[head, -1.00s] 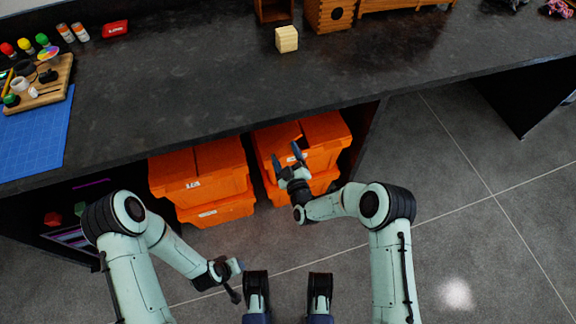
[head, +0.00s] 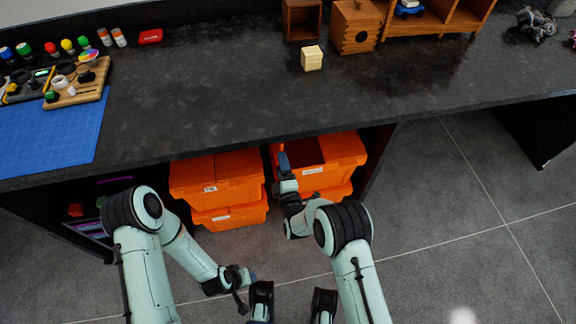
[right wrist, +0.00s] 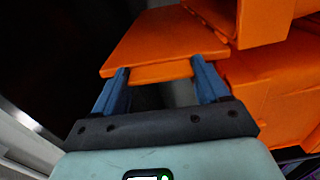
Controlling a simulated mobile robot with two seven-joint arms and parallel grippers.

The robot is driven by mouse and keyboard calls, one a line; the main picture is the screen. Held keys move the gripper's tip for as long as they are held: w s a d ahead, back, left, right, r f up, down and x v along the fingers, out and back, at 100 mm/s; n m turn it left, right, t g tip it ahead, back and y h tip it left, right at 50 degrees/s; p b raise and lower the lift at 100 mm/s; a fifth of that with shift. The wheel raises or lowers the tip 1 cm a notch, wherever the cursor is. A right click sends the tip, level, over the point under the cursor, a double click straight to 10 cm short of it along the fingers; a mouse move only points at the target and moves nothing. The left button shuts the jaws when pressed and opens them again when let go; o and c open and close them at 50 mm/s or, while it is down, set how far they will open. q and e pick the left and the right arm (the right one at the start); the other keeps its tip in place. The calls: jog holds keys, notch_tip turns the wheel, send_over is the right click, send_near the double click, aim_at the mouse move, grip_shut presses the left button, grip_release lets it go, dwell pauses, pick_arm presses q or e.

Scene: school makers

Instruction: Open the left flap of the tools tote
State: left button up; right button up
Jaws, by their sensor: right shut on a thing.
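An orange tote (head: 345,149) stands on the right under the bench, on top of another orange tote. Its label is too small to read. Its top is partly open, with dark interior showing. My right gripper (head: 284,162) is at the tote's left side. In the right wrist view its blue fingers (right wrist: 162,82) are shut on the edge of an orange flap (right wrist: 165,42), which is the left flap. The gripper hides part of this flap in the head view. My left gripper (head: 240,280) hangs low in front of the left totes, away from them; its jaws are unclear.
A second stack of orange totes (head: 215,180) with a closed lid stands just left. The dark bench top (head: 220,110) overhangs both stacks. A wooden block (head: 312,58), wooden boxes and a blue mat (head: 45,135) lie on it. The grey floor (head: 450,200) at right is clear.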

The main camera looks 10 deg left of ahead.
pick_arm(q)
jog(key=shift+s, duration=0.1)
pick_arm(e)
jog(key=shift+s+a+n, duration=0.15)
jog(key=shift+a+n, duration=0.45)
jog(key=shift+n, duration=0.3)
jog(key=o, duration=1.5)
pick_arm(q)
jog(key=shift+r, duration=0.1)
pick_arm(e)
jog(key=shift+s, duration=0.1)
pick_arm(q)
jog(key=shift+g+h, duration=0.3)
jog(key=shift+g, duration=0.4)
jog(key=s+r+p, duration=0.1)
jog(key=s+d+r, duration=0.1)
jog(key=s+d+r+p, duration=0.1)
jog(key=s, duration=0.1)
jog(key=shift+p, duration=0.3)
pick_arm(e)
jog(key=v, duration=1.3)
